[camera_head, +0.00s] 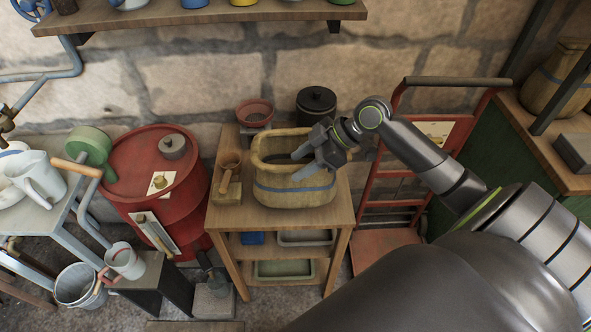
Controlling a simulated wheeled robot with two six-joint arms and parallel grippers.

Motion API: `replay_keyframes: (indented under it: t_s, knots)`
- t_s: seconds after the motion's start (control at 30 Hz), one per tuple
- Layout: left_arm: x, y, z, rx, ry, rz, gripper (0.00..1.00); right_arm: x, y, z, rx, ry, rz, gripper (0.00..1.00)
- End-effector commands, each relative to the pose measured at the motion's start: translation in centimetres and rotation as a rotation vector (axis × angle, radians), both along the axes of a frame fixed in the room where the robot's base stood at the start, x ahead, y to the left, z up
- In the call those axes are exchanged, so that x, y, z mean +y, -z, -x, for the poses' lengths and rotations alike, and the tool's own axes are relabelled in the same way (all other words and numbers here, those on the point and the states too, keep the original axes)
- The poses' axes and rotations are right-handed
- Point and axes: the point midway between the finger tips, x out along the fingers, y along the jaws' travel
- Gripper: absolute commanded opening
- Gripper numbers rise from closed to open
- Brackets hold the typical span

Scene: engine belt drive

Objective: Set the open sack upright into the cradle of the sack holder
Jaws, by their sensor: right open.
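The open sack (290,195), tan with a blue band and a thick rolled rim, stands upright on a small wooden table (222,216). Its mouth faces up and the inside looks dark. My right gripper (300,164) is open over the right part of the sack's mouth, and its fingers point left. Whether a finger touches the rim or reaches inside cannot be told. The gripper hides part of the right rim. No sack holder cradle can be made out for sure. My left gripper is out of view.
A scoop on a block (229,178), a red bowl (255,112) and a black lidded pot (316,104) share the tabletop. A red drum (190,205) stands left. A red hand truck (368,190) stands right, beside a green-sided bench.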

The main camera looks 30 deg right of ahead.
Motion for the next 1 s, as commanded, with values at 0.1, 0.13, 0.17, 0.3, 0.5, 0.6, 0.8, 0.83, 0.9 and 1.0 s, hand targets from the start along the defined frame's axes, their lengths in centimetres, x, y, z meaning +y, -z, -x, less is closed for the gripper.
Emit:
replay_keyframes:
  t_s: [0.1, 0.13, 0.17, 0.3, 0.5, 0.6, 0.8, 0.83, 0.9, 1.0]
  knots:
    - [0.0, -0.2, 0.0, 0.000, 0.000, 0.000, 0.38, 0.7, 0.8, -0.4, 0.000, -0.001, -0.002, 0.46]
    - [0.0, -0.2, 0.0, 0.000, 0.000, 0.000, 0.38, 0.8, 0.9, -0.5, 0.000, -0.001, -0.002, 0.46]
    - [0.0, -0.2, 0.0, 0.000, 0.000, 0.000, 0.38, 1.0, 1.0, -0.6, 0.000, -0.001, -0.002, 0.46]
    - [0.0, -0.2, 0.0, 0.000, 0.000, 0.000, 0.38, 1.1, 1.4, -0.7, 0.001, 0.000, 0.001, 0.46]
    - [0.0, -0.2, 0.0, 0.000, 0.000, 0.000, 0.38, 1.1, 1.4, -0.7, 0.000, -0.001, 0.002, 0.46]
    - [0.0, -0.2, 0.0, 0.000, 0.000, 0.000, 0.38, 1.1, 1.4, -0.7, 0.000, -0.001, 0.002, 0.34]
    - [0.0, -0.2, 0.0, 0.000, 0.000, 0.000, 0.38, 1.1, 1.4, -0.7, 0.000, -0.001, 0.002, 0.08]
    - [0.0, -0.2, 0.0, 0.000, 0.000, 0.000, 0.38, 1.1, 1.4, -0.7, 0.000, -0.001, 0.002, 0.04]
    - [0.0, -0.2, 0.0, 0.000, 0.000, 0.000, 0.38, 1.1, 1.4, -0.7, 0.000, -0.001, 0.002, 0.00]
    - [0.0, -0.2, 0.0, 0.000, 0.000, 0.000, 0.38, 1.1, 1.4, -0.7, 0.000, -0.001, 0.002, 0.00]
